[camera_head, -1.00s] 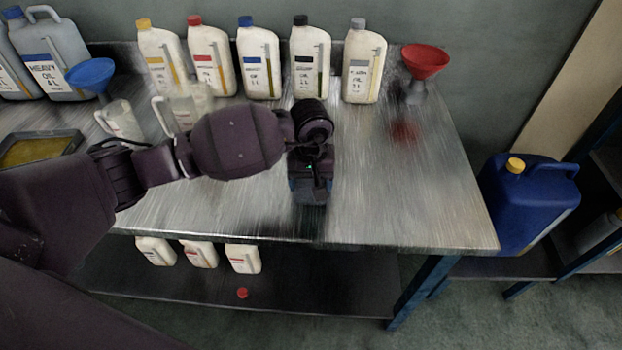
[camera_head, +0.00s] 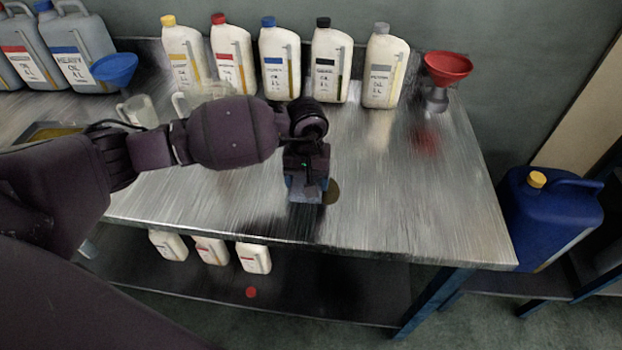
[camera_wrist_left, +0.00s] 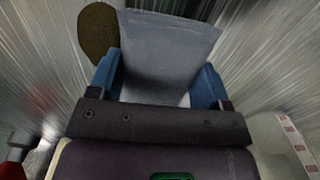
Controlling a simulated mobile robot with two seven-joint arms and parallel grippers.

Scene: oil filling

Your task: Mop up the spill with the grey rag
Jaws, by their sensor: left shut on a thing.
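My left gripper (camera_head: 306,190) points down at the metal workbench near its front edge. In the left wrist view the grey rag (camera_wrist_left: 168,45) sits between its two blue fingers, and they are shut on it. I cannot tell whether the rag touches the bench. My right gripper is not in view.
Several oil bottles (camera_head: 280,62) stand along the back of the workbench (camera_head: 420,200). A red funnel (camera_head: 447,67) is at back right, a blue funnel (camera_head: 115,69) at left with clear jugs (camera_head: 140,111). A blue canister (camera_head: 552,222) stands right of the bench. The bench's right part is clear.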

